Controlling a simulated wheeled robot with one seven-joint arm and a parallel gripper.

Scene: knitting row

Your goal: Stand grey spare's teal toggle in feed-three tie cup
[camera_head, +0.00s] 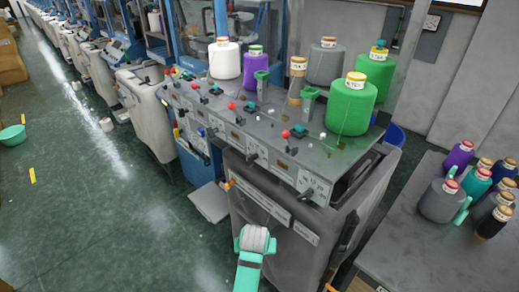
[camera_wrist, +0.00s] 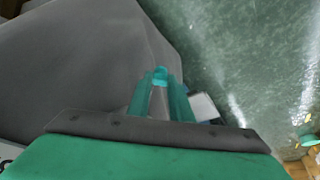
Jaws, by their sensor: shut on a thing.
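In the wrist view my gripper (camera_wrist: 160,84) has two teal fingers reaching forward. They are closed on a small teal piece (camera_wrist: 160,75) at their tips, which looks like the toggle; its shape is mostly hidden. In the head view a grey and teal part of my arm shows in front of the machine, and the fingertips cannot be made out. A grey spare cone (camera_head: 438,203) with a red top stands on the right table, with teal pieces beside it. The grey machine top (camera_head: 225,115) carries several feed stations; I cannot tell which small fitting is the feed-three tie cup.
White (camera_head: 224,62), purple (camera_head: 255,72), grey (camera_head: 325,66) and green (camera_head: 351,106) cones stand along the machine's back. Red knobs and green posts rise from its top. More cones crowd the right table (camera_head: 400,245). The green floor (camera_head: 100,210) at left is mostly clear.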

